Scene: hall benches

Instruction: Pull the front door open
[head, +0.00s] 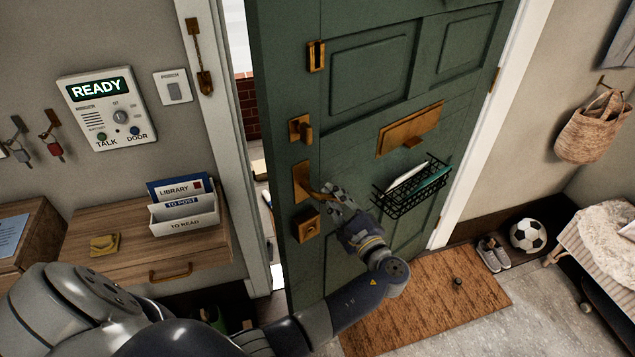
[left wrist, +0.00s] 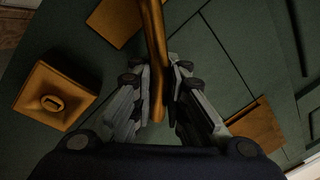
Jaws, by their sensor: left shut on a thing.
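The green front door (head: 365,75) stands ajar, with a gap at its left edge showing a brick wall outside. Its brass lever handle (head: 314,192) sits on a brass plate at the door's left side. My left gripper (head: 332,195) is at the handle. In the left wrist view the fingers (left wrist: 160,95) are closed around the brass lever (left wrist: 155,50). A brass lock (head: 307,226) lies just below the handle, and it also shows in the left wrist view (left wrist: 56,96). My right gripper is not in view.
A wire basket (head: 405,200) and a brass letter plate (head: 410,130) are on the door. A brown doormat (head: 430,300) lies below it. Shoes (head: 494,254) and a football (head: 527,235) stand at the right. A wooden desk (head: 130,258) is at the left.

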